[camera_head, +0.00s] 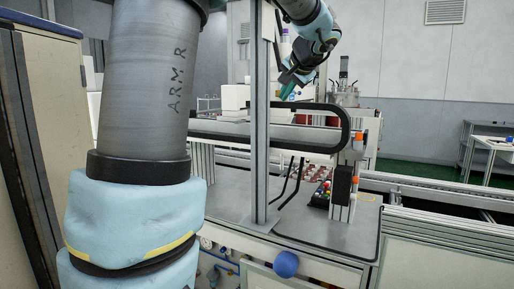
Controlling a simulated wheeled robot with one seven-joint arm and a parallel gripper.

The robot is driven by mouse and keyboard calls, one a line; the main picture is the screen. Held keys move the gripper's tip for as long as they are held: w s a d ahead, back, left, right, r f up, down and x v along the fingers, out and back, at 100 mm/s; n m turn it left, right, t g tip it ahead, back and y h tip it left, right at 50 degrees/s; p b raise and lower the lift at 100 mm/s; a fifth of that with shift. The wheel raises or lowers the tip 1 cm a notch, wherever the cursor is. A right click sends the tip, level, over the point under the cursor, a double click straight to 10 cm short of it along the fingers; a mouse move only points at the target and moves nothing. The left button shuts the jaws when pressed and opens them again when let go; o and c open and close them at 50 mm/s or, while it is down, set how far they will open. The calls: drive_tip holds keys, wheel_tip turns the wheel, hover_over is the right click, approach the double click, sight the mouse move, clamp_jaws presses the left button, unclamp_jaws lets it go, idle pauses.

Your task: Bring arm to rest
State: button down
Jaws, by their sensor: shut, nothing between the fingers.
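My arm fills the left foreground as a large grey link with light-blue covers, and its far end comes down from the top centre. My gripper (288,90) is small and dark with teal at the tip. It is shut and empty, pointing down and left above the grey station's upper part, just right of a vertical metal post (262,120). A clear gap to the surface below cannot be judged from this one view. Part of the arm between the large link and the wrist is out of frame.
A black curved guide (345,125) lies below the gripper. A grey worktop (232,195) carries a tray of small coloured items (320,195). A conveyor (440,192) runs off right. A beige cabinet (55,130) stands close at left. Green floor (420,172) shows beyond the conveyor.

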drive_tip(key=s+a+f+n+g+h, duration=0.1)
drive_tip(key=s+a+f+g, duration=0.3)
drive_tip(key=f, duration=0.7)
drive_tip(key=s+a+f+n+g, duration=0.1)
drive_tip(key=s+a+f+g, duration=0.1)
drive_tip(key=s+a+f, duration=0.65)
drive_tip(key=s+a+f+n+g+h, duration=0.2)
drive_tip(key=s+f+n+g, duration=0.1)
drive_tip(key=s+f, duration=0.9)
drive_tip(key=shift+a+f+n, duration=0.15)
drive_tip(key=shift+f+n, duration=0.35)
drive_tip(key=shift+n, duration=0.2)
